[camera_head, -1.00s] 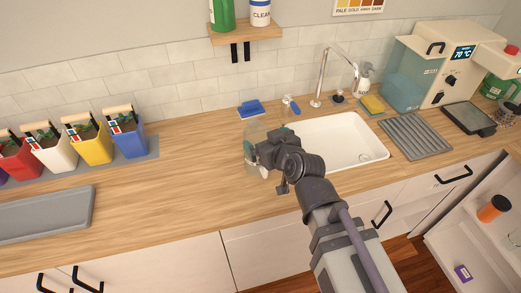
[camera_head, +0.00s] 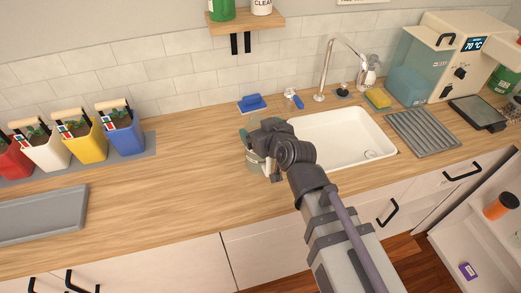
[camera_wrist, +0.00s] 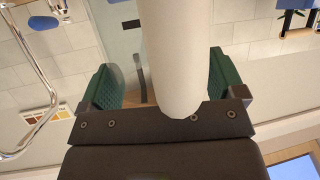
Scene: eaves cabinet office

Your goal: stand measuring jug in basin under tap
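The measuring jug (camera_head: 254,165) is a see-through vessel standing on the wooden counter, left of the basin, partly hidden by my gripper. My gripper (camera_head: 256,146) is at the jug's upper part. In the wrist view its two green-padded fingers (camera_wrist: 165,85) stand apart on either side of a thick pale bar (camera_wrist: 177,50), which looks like the jug's handle. A gap shows between the left pad and the bar; contact at the right pad is unclear. The white basin (camera_head: 342,136) is empty and lies right of the jug. The tap (camera_head: 327,70) arches over its back edge.
A blue brush (camera_head: 252,103) and a small blue-handled tool (camera_head: 295,99) lie behind the jug. A yellow sponge (camera_head: 378,98) and soap bottle (camera_head: 368,72) stand behind the basin. A ribbed drainer (camera_head: 423,132) lies to its right.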

